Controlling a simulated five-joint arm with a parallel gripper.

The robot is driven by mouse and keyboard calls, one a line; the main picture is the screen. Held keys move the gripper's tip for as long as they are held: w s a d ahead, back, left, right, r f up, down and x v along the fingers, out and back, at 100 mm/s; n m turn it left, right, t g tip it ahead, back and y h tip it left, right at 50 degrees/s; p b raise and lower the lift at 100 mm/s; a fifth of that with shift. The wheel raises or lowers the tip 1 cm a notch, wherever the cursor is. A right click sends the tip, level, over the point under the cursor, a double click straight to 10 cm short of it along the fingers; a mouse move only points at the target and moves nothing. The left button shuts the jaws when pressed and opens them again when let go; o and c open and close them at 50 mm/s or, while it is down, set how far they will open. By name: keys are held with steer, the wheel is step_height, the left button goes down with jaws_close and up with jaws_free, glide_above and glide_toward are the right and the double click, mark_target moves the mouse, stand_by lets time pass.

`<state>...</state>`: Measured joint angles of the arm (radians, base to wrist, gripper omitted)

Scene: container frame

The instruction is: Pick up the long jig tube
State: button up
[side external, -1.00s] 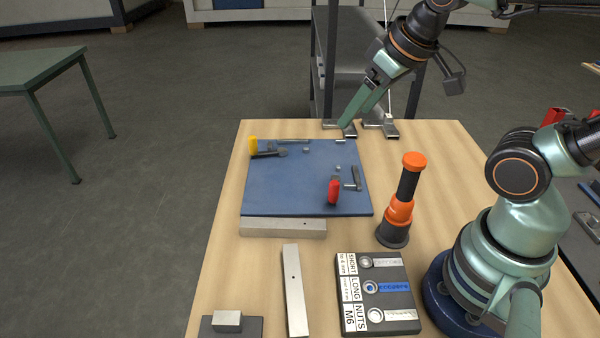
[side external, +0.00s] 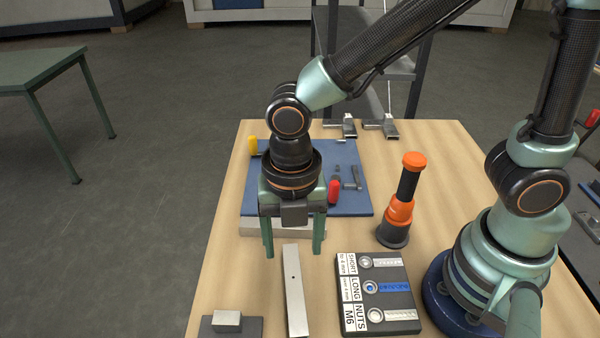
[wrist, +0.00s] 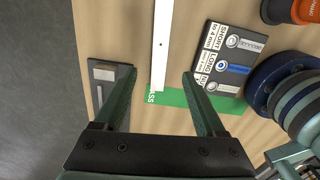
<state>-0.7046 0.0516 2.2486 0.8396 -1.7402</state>
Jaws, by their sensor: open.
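The long jig tube appears to be the pale metal bar (side external: 295,295) with a small dark hole, lying flat on the wooden table in front of the blue plate. In the wrist view the same bar (wrist: 162,45) runs up the picture between my fingers. My gripper (side external: 293,253) is open and empty, pointing down, with one finger on each side of the bar's far end. It appears to be above the bar, not touching it. In the wrist view my gripper (wrist: 158,75) has clear gaps to the bar on both sides.
A blue plate (side external: 350,205) with clamps lies behind, with another metal bar (side external: 317,229) at its front edge. A dark labelled tray (side external: 395,295) and an orange-black tool (side external: 398,215) are right. A dark block with a metal piece (side external: 228,321) is left. A green mat (wrist: 190,100) shows.

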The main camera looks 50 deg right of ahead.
mark_target(294, 284)
steer(key=shift+f, duration=5.95)
jaws_close()
